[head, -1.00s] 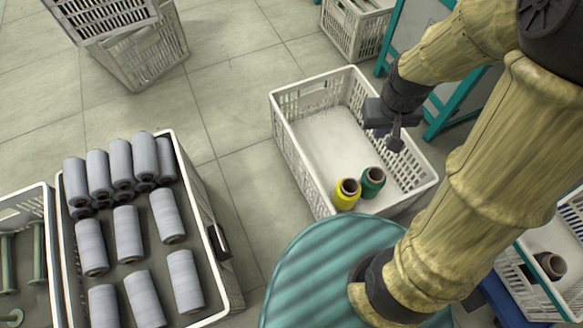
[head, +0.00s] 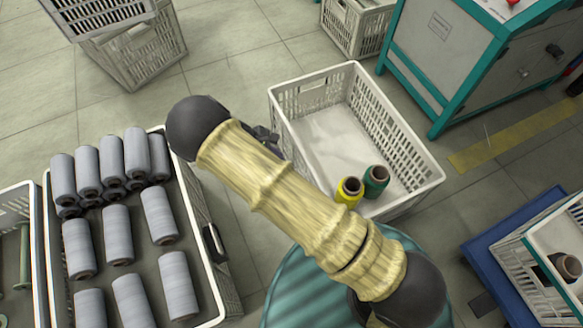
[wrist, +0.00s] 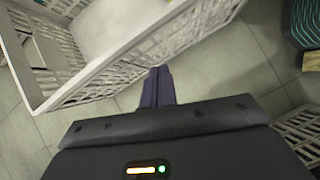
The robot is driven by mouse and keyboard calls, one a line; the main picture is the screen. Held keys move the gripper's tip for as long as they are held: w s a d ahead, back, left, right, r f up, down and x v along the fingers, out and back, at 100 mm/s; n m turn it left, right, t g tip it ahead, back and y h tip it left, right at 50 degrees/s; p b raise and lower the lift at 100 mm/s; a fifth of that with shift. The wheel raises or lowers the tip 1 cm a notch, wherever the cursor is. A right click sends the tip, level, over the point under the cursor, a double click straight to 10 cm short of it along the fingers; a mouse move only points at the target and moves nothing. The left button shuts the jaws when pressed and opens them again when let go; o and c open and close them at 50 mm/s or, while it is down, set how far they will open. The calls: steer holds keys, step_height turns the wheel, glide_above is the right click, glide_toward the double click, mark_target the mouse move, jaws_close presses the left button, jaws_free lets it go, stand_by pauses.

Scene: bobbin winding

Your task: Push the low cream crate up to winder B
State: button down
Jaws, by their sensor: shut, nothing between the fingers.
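The low cream crate (head: 293,140), with slatted walls, stands on the floor in the middle of the head view. A yellow cone (head: 348,192) and a green cone (head: 376,181) stand inside it. My gripper (head: 268,134) is partly hidden behind my arm, beside the crate's left wall. In the wrist view my gripper's fingers (wrist: 158,84) are shut and empty, outside the crate wall (wrist: 130,72); I cannot tell whether they touch it. A grey machine with a teal frame (head: 455,60) stands right of the crate with a gap between; its label is unreadable, so I cannot confirm it is winder B.
A crate of grey cones (head: 212,262) stands at lower left, another crate (head: 46,262) beside it. Crates (head: 135,55) are stacked at upper left, and another (head: 355,30) stands behind the cream crate. A blue platform (head: 490,245) is at right.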

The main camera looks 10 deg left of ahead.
steer(key=s+a+f+n+t, duration=0.2)
steer(key=a+f+n, duration=0.2)
steer(key=a+f, duration=0.1)
steer(key=shift+s+f+h+b, duration=0.3)
steer(key=shift+f+h, duration=0.1)
steer(key=shift+f, duration=0.15)
steer(key=shift+d, duration=0.1)
steer(key=w+d+f+b, duration=0.6)
steer(key=d+f, duration=0.1)
steer(key=d, duration=0.2)
steer(key=shift+b, duration=0.35)
steer(key=shift+w+d, duration=0.15)
